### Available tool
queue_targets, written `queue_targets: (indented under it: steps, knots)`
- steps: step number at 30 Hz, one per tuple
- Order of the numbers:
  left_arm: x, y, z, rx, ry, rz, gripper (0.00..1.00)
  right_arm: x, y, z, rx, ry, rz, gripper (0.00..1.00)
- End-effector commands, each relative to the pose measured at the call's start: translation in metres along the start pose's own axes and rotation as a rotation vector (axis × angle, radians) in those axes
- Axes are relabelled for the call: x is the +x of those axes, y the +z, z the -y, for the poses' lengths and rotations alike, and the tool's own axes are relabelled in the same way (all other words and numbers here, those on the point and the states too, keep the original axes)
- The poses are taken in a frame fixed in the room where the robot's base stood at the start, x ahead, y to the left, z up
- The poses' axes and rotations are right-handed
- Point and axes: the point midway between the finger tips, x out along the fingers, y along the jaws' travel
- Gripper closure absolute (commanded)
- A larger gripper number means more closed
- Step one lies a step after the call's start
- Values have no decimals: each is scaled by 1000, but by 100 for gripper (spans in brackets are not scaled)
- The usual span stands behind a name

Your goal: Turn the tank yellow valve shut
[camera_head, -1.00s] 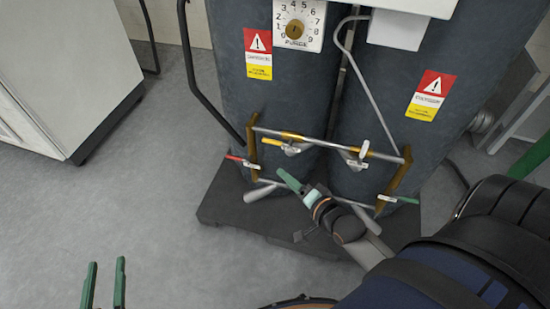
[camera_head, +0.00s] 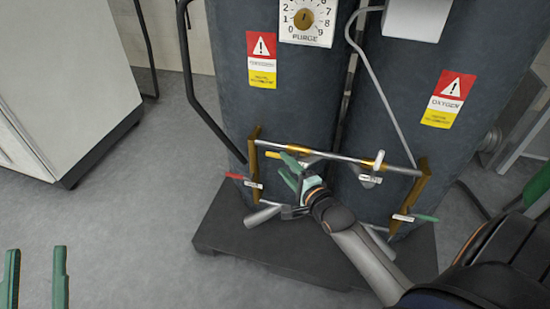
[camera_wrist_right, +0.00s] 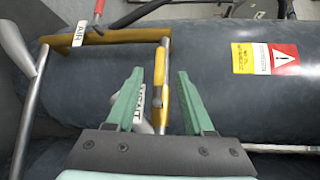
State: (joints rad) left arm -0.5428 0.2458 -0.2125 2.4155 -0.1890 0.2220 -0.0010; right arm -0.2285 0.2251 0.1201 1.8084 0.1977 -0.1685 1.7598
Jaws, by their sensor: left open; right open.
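The yellow valve handle (camera_head: 272,155) is on the left part of the pipe frame in front of the tanks. In the right wrist view the yellow handle (camera_wrist_right: 159,75) shows between my green fingertips, with a gap on each side. My right gripper (camera_head: 287,170) is open, close to this handle and just below and right of it in the head view; it also shows in the wrist view (camera_wrist_right: 160,74). The valve body is partly hidden by the gripper. My left gripper (camera_head: 36,250) is open and empty at the lower left, far from the valve.
A red handle (camera_head: 236,177) and a green handle (camera_head: 426,218) sit at the frame's two ends. Another valve (camera_head: 370,180) is right of the yellow one. Two dark tanks (camera_head: 290,110) stand on a black base (camera_head: 225,235). The floor at left is clear.

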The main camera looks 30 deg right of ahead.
Motion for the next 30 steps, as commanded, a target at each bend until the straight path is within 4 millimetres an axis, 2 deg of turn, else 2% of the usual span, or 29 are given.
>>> queue_targets:
  steps: [3,9,16,26,30]
  knots:
    - [0,-25,0,32,6,-111,50,17,0,-1,-2,-3,1,48]
    - [-4,-64,-1,77,17,-272,50,38,0,-1,-3,-1,0,48]
    - [-9,-76,-3,88,24,-337,50,59,0,-1,-2,0,1,48]
    - [-10,-80,-4,90,25,-349,50,62,0,0,-1,1,0,48]
    - [-10,-80,-4,89,25,-349,50,62,0,0,-1,1,0,60]
